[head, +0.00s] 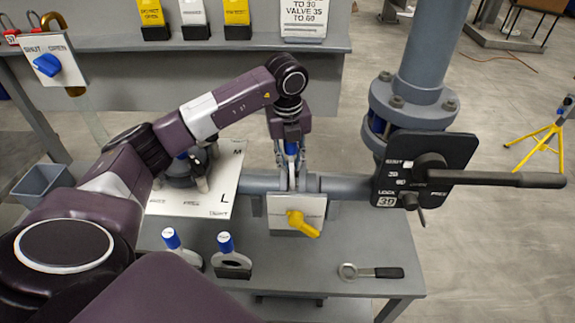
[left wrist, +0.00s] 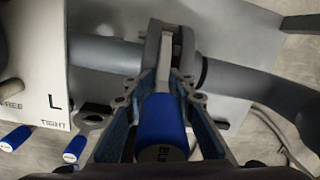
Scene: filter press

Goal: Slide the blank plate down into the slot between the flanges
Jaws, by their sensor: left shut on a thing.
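The blank plate has a blue handle (head: 291,147) and a pale grey stem. My left gripper (head: 291,160) comes down from above and is shut on that handle. In the left wrist view the handle (left wrist: 162,122) stands between the two fingers of my left gripper (left wrist: 160,105), with white lettering partly visible. Its stem (left wrist: 165,72) runs to the grey flanges (left wrist: 157,45) on the horizontal pipe. In the head view the flanges (head: 312,183) sit right below the gripper. The plate's lower part is hidden, so its depth in the slot cannot be told. My right gripper is not in view.
A yellow valve handle (head: 302,223) is in front of the pipe. Two blue-topped plates (head: 172,240) (head: 227,243) and a wrench (head: 370,271) are on the front of the bench (head: 330,290). A black panel with a long lever (head: 500,178) stands right of the flanges.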

